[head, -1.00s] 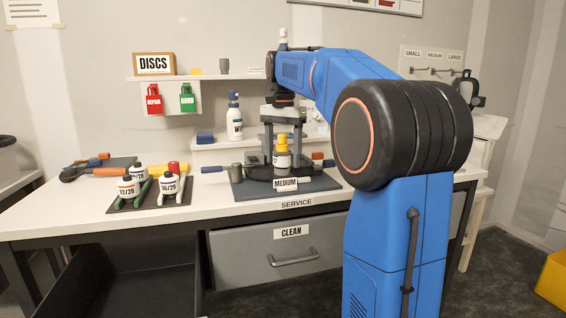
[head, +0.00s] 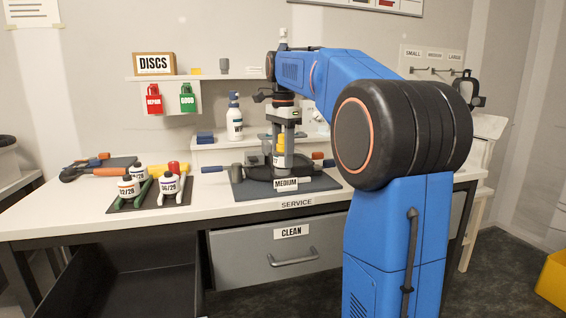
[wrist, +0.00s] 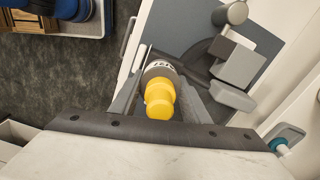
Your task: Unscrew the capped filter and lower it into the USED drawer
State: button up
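The filter (head: 279,161) with the yellow cap (head: 281,143) stands upright in the dark holder behind the MEDIUM label. The fingers look apart, and I see no clear contact. The front finger hides part of the filter in the head view. An open drawer (head: 130,285) with a dark, empty-looking inside is at lower left; no USED label shows.
The CLEAN drawer (head: 265,258) is shut. Bottles stand on a dark rack (head: 122,206) at left. A blue-handled tool (head: 217,169) lies beside the mat (head: 245,192). A white spray bottle (head: 234,125) stands behind. The bench front between rack and mat is clear.

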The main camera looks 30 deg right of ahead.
jog(key=shift+o, duration=0.3)
jog(key=n, duration=0.4)
jog(key=shift+s+n, duration=0.1)
jog(key=shift+n, duration=0.3)
jog(key=shift+r, duration=0.1)
jog(key=shift+c, duration=0.2)
jog(key=shift+r, duration=0.1)
jog(key=shift+r, duration=3.6)
jog(key=shift+a, duration=0.1)
